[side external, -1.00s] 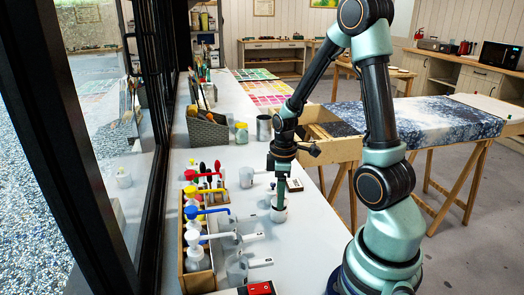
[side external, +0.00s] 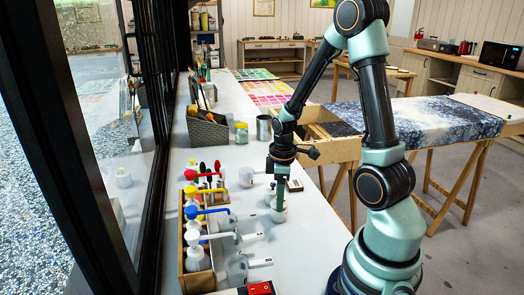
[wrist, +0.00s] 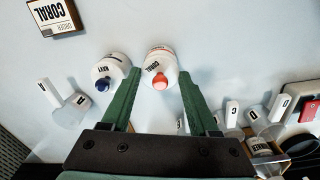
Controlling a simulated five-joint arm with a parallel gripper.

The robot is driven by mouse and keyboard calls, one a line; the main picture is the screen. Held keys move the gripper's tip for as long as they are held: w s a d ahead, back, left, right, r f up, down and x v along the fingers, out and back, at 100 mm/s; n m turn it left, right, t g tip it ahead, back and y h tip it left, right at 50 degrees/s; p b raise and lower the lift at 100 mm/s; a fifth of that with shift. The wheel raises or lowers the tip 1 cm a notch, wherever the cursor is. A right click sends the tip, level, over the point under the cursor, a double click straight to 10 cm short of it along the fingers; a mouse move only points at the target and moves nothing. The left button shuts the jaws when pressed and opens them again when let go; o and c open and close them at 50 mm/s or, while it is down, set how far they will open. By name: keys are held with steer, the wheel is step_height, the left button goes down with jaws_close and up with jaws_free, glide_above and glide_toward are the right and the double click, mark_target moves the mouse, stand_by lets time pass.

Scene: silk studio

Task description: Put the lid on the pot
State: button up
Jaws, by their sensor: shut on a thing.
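In the wrist view, a white pot-shaped piece marked CORAL with a coral top (wrist: 162,60) stands between the fingers of my gripper (wrist: 161,72). My fingers are shut on its sides. I cannot tell whether its coral top is a separate lid. A second white pot, marked NAVY with a dark blue knob (wrist: 114,66), stands just outside the left finger. In the side view, my gripper (side external: 281,203) points down at the bench, with the coral-topped piece (side external: 278,215) at its tips. The NAVY pot (side external: 269,196) is just behind, partly hidden.
A CORAL order card (wrist: 54,17) lies beyond the pots. A wooden rack of pump bottles (side external: 182,262) runs along the left. The bench is clear right of the dippers.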

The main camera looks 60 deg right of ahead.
steer(key=shift+f, duration=0.3)
steer(key=o, duration=1.4)
step_height(320, 180, up, 12)
steer(key=shift+s, duration=0.25)
steer(key=shift+a, duration=0.1)
steer(key=a+r+m+t, duration=0.2)
steer(key=a+r, duration=0.2)
steer(key=a, duration=0.3)
steer(key=a+r+m+t, duration=0.3)
steer(key=a+r, duration=0.1)
steer(key=a, duration=0.4)
steer(key=shift+a+r+m, duration=0.2)
steer(key=shift+r+m, duration=0.05)
steer(key=shift+m, duration=0.05)
